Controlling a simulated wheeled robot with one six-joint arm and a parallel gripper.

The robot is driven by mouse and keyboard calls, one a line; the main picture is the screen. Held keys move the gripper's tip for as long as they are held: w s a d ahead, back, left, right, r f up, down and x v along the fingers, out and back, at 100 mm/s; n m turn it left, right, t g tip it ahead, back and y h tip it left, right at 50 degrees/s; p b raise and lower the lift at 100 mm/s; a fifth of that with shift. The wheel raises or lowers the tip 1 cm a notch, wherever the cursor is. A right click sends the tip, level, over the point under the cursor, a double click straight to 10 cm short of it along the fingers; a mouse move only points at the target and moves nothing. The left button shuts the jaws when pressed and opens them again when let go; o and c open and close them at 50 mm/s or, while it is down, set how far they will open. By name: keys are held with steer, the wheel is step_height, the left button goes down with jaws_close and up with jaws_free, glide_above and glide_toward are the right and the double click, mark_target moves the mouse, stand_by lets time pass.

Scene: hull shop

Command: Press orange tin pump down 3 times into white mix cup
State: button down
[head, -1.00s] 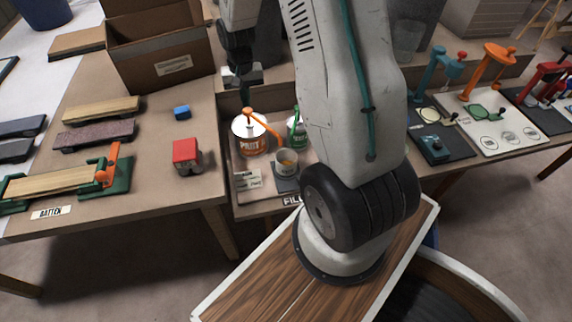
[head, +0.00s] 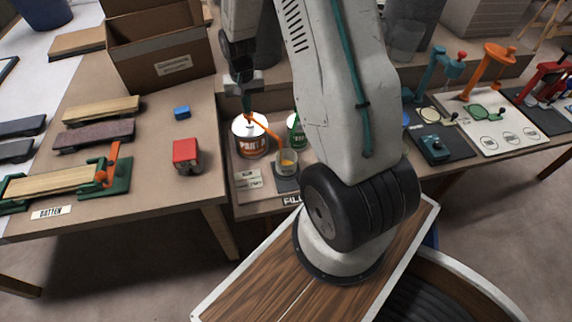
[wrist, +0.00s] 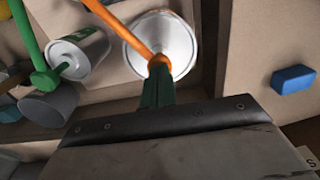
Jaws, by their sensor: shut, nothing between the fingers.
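The orange paint tin (head: 252,146) stands upright on the bench, with its orange pump (head: 266,127) on top and the spout reaching right over the white mix cup (head: 287,169). Orange-yellow contents show inside the cup. My gripper (head: 247,109) is shut, with its fingertips on top of the pump head. In the wrist view, the dark green fingers (wrist: 158,76) meet the orange pump head (wrist: 158,62) above the tin's pale lid (wrist: 177,38). The cup is out of the wrist view.
A tin with a green pump (head: 297,130) stands close on the right, partly hidden by my arm; it also shows in the wrist view (wrist: 83,52).

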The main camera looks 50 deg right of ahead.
stand_by(0.3)
steer(key=shift+r, duration=1.35)
steer(key=shift+f, duration=0.15)
steer(key=shift+f, duration=1.3)
steer(key=shift+r, duration=1.45)
step_height(320, 180, up, 6)
steer(key=shift+s, duration=0.1)
